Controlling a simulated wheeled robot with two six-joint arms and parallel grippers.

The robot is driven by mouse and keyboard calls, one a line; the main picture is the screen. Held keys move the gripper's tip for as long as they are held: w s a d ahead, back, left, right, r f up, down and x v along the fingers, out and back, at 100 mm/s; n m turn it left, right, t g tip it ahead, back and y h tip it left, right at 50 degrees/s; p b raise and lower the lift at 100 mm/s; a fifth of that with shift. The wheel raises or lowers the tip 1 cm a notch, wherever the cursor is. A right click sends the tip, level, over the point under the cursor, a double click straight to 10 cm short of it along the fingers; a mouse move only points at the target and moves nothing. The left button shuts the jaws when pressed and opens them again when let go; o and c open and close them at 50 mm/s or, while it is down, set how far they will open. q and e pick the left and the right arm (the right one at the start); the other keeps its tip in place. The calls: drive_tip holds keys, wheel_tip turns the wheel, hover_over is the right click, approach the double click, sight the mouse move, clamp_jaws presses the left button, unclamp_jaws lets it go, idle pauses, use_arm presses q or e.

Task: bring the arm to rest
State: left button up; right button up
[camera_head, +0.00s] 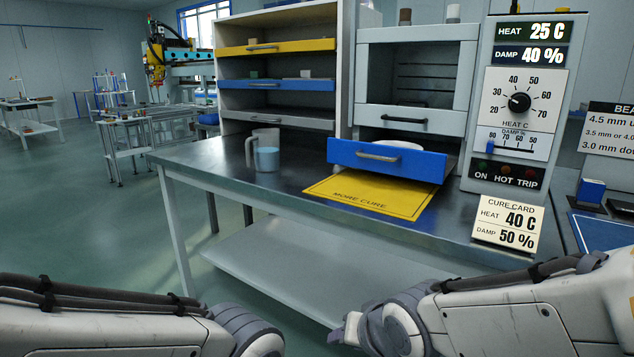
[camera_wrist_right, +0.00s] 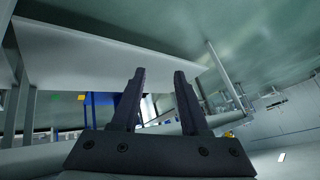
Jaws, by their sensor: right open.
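In the right wrist view my right gripper (camera_wrist_right: 158,78) is open, its two dark fingers apart with nothing between them. In the head view my right arm (camera_head: 520,305) comes in from the lower right and its end is low in front of the bench. My left arm (camera_head: 110,315) lies along the lower left of the head view, and its gripper is not seen. The steel bench (camera_head: 215,160) stands ahead, above and beyond both arms. Neither arm is seen touching it.
On the bench are a jug (camera_head: 265,150), a yellow mat (camera_head: 365,198), an open blue drawer (camera_head: 385,160), a cure card (camera_head: 507,225) and a dial panel (camera_head: 520,105). The panel reads heat 25 C and damp 40 %; the card reads 40 C and 50 %. Open floor (camera_head: 80,215) lies left.

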drive_tip(key=s+f+n+g+h, duration=0.25)
drive_tip(key=s+n+g, duration=0.55)
drive_tip(key=s, duration=1)
wheel_tip(320, 180, up, 36)
drive_tip(key=w+t+p, duration=0.1)
drive_tip(key=p, duration=3.5)
drive_tip(key=shift+a+f+n+y+p, duration=0.2)
drive_tip(key=shift+f+n+y+p, duration=0.05)
drive_tip(key=shift+n+y+p, duration=0.1)
